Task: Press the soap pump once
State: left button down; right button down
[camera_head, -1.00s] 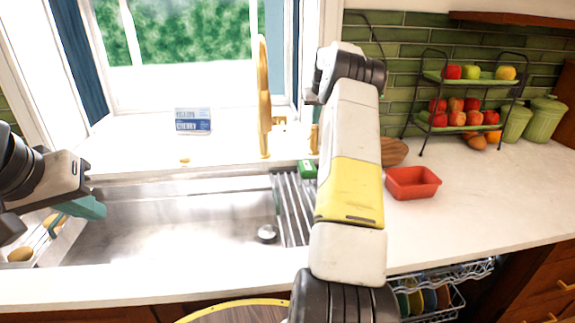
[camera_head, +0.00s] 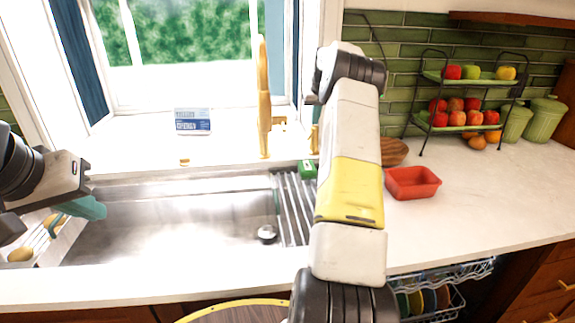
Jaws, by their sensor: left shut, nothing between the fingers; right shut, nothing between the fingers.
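A slim gold fitting (camera_head: 314,138), which looks like the soap pump, stands behind the sink to the right of the tall gold faucet (camera_head: 264,100). My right arm stands just right of it and may cover part of it. My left gripper (camera_head: 88,208), with teal fingers, is shut and empty over the left side of the sink, far from the gold fitting.
The steel sink (camera_head: 170,225) has a drying rack (camera_head: 291,205) at its right. A red tray (camera_head: 413,182) and a fruit stand (camera_head: 470,128) are on the right counter. An open dishwasher rack (camera_head: 445,277) is below.

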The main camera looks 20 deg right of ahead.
aim_at(314, 128)
jog(key=shift+f, duration=0.15)
dwell(0.3)
jog(key=shift+f, duration=1.4)
jog(key=shift+r, duration=1.45)
jog(key=shift+r, duration=0.1)
jog(key=shift+r, duration=0.9)
notch_tip(314, 128, up, 6)
